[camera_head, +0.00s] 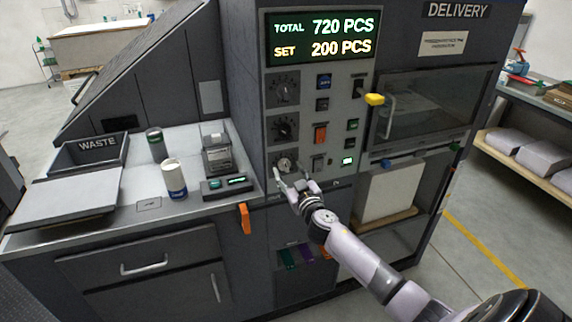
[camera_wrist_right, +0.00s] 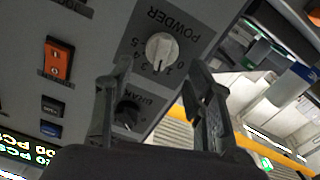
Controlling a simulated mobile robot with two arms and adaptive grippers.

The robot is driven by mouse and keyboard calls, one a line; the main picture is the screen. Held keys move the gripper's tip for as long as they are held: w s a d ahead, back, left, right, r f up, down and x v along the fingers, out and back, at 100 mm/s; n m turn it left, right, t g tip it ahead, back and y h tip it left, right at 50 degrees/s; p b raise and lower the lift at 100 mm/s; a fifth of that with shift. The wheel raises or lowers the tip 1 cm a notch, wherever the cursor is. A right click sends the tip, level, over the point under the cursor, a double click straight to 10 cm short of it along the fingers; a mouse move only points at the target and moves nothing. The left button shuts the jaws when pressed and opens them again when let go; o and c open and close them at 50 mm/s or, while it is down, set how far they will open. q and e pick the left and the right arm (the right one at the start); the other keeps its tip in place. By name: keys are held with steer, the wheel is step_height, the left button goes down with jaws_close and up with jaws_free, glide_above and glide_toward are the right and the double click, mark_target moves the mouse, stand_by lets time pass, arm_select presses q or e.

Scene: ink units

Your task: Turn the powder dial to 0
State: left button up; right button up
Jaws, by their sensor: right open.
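The powder dial (camera_wrist_right: 160,50) is a pale round knob on the dark panel. In the right wrist view it is just beyond my fingertips, under the label POWDER, with small numbers around it. I cannot tell which number it points at. In the head view it is the lowest of three knobs (camera_head: 285,162), partly behind my right gripper's fingers. My right gripper (camera_head: 292,178) is open in front of it. In the right wrist view the two fingers (camera_wrist_right: 148,80) stand apart with nothing between them, and contact with the dial is not visible. My left gripper is not in view.
A black knob (camera_wrist_right: 128,114) is close to the fingers. An orange rocker switch (camera_head: 320,132), small buttons and a yellow-handled lever (camera_head: 374,99) are on the same panel. The display (camera_head: 322,38) reads TOTAL 720 PCS, SET 200 PCS. A counter with cans (camera_head: 174,180) is at left.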

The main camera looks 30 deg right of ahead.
mark_target(286, 166)
steer(key=shift+x, duration=1.9)
steer(key=c, duration=1)
steer(key=shift+c, duration=0.2)
